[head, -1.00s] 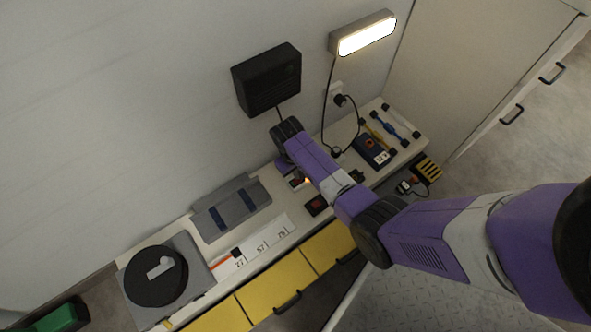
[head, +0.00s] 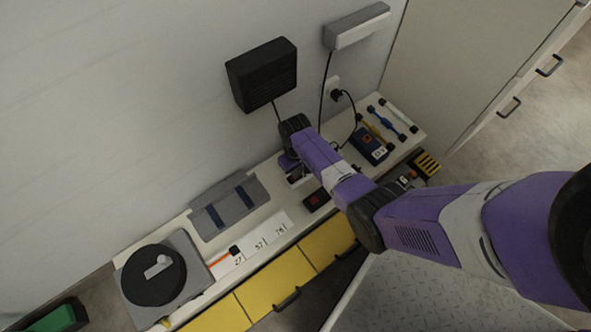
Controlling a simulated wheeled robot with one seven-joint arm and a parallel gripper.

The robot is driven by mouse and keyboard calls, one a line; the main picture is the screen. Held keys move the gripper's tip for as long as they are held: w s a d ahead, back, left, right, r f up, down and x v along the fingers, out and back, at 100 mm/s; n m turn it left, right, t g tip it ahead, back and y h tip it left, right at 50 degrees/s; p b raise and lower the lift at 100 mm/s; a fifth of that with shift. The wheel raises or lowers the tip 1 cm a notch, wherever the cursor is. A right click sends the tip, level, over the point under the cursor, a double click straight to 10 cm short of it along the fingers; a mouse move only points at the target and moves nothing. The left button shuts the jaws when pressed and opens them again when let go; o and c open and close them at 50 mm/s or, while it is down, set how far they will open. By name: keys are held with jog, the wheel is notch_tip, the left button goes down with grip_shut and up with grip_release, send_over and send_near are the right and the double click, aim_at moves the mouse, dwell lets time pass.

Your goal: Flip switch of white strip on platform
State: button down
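The white strip (head: 297,182) lies on the pale platform (head: 272,207), mostly hidden behind my arm; only a short piece with a dark patch shows. Its switch is too small and covered to read. My gripper (head: 290,172) points down at the strip from the wall side, below the dark wrist joint. Its fingertips are hidden or too small, so I cannot tell whether they touch the strip or are open. The wall lamp (head: 357,27), with a cord running down from it, is dark.
A black box (head: 262,75) hangs on the wall above. A dark block with a red top (head: 316,201) sits beside my arm. A grey tray (head: 230,205), a turntable (head: 154,275) and white numbered cards (head: 258,243) lie left. A blue meter (head: 369,145) and tools stand right.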

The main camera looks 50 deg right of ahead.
jog(key=shift+s+d+f, duration=0.1)
jog(key=shift+s+f, duration=0.15)
jog(key=shift+f, duration=0.35)
jog(key=shift+s+f, duration=0.1)
jog(key=shift+f, duration=0.05)
jog(key=shift+a, duration=0.2)
jog(key=shift+w+a, duration=0.35)
jog(key=shift+a, duration=0.4)
notch_tip(320, 180, up, 16)
jog(key=d+p, duration=0.1)
jog(key=p, duration=1)
jog(key=shift+f, duration=0.25)
jog(key=shift+w+d, duration=0.1)
